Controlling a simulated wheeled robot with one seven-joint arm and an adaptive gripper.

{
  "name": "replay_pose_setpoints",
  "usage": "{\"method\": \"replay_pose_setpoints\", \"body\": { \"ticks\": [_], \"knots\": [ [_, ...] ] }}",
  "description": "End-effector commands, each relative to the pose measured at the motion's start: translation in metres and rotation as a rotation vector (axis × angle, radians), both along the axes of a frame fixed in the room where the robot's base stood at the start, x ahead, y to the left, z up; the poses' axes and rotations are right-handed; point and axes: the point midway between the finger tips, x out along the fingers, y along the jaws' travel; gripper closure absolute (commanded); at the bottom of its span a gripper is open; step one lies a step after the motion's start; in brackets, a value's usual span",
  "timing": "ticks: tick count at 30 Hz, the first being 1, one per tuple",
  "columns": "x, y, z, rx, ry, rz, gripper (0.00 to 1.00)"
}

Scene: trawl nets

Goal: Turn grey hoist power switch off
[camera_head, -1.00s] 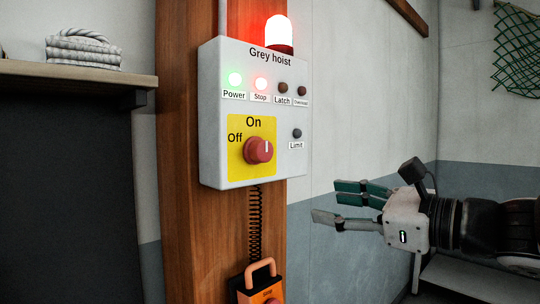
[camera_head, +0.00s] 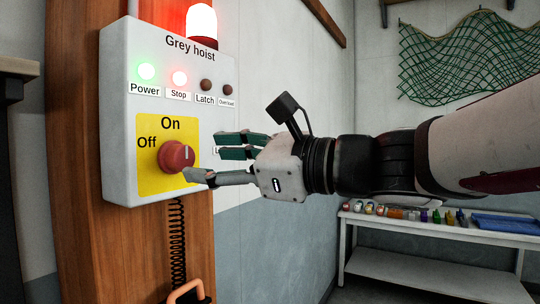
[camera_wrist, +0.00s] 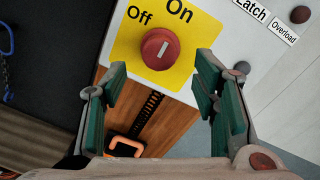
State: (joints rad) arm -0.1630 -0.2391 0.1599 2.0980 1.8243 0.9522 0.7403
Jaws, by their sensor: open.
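The grey hoist box (camera_head: 118,110) hangs on a wooden post. Its red rotary switch (camera_head: 177,156) sits on a yellow plate (camera_head: 150,183) marked On above and Off at the upper left. The knob's white mark points up toward On. The Power lamp (camera_head: 146,71) glows green and the Stop lamp (camera_head: 180,78) glows red; Latch and Overload are dark. My gripper (camera_head: 210,158) is open just right of the knob, its lower finger overlapping the knob's lower edge in view. In the wrist view the knob (camera_wrist: 160,49) lies ahead between the fingertips; contact cannot be told.
A red beacon (camera_head: 202,22) glows on top of the box. A coiled cord (camera_head: 178,245) runs below it to an orange-handled pendant (camera_head: 186,291). A white bench (camera_head: 400,218) with several small items stands at the right, under a green net (camera_head: 455,62). A shelf edge is at far left.

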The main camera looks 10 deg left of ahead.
Motion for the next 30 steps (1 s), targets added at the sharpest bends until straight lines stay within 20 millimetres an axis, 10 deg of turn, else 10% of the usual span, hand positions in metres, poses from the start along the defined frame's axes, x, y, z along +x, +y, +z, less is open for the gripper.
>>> {"method": "replay_pose_setpoints", "body": {
  "ticks": [9,22,30],
  "knots": [
    [0.016,0.045,0.0,-0.001,0.001,0.002,0.46],
    [0.019,0.053,0.0,0.0,0.001,0.0,0.46],
    [0.019,0.053,0.0,0.0,0.0,0.0,0.94]
  ]
}}
